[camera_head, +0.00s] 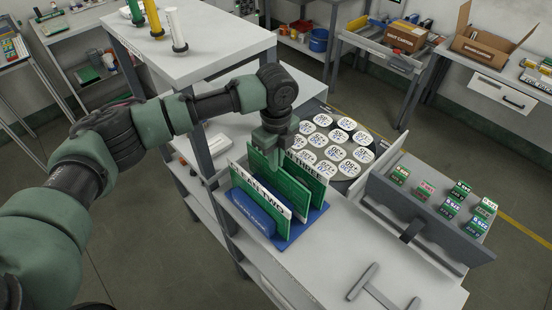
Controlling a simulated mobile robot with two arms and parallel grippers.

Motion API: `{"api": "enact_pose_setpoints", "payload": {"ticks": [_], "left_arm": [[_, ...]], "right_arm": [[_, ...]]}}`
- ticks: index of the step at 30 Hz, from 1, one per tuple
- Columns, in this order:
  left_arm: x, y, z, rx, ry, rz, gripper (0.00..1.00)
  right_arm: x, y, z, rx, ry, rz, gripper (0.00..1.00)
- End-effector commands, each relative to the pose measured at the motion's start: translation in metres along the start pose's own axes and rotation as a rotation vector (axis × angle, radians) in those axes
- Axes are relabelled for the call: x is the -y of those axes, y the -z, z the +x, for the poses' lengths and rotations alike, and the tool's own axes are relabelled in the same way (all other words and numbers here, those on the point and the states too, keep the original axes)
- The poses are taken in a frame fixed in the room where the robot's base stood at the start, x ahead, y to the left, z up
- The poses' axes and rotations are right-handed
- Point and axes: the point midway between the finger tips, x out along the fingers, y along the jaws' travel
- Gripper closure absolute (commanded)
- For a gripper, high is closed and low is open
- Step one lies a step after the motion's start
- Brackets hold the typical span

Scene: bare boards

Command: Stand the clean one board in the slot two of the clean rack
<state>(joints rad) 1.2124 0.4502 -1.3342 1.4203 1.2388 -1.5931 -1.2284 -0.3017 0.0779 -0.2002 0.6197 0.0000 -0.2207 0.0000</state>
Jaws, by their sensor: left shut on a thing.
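The blue rack (310,222) stands on the grey bench in the middle of the view and holds green boards upright. A board with a strip ending in THREE (318,172) stands at the far side. My left gripper (277,150) comes down over the rack and is shut on a green board (258,163) between these two. The held board's label and lower edge are hidden, so I cannot tell whether it is seated. My right gripper is not in view.
Round white labelled discs (334,142) lie on a dark tray behind the rack. A grey stand (425,215) with several small green blocks is to the right. A grey T-shaped piece (376,287) lies at front right. A raised shelf (205,50) stands behind left.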

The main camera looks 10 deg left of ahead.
Motion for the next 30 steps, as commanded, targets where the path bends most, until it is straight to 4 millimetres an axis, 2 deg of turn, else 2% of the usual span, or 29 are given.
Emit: {"api": "enact_pose_setpoints", "payload": {"ticks": [16, 18, 19, 30], "left_arm": [[0.0004, 0.0001, 0.0076, 0.000, 0.001, 0.000, 1.00], [0.0004, 0.0001, 0.0069, 0.000, 0.001, 0.000, 0.75], [0.0004, 0.0001, 0.0069, 0.000, 0.001, 0.000, 0.69], [0.0004, 0.0000, 0.0048, 0.000, 0.001, 0.000, 0.69]], "right_arm": [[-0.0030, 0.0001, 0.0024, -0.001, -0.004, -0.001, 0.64], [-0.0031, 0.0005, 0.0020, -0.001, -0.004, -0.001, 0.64], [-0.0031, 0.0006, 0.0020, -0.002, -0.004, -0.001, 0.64], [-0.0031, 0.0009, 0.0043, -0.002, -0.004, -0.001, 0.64]]}}
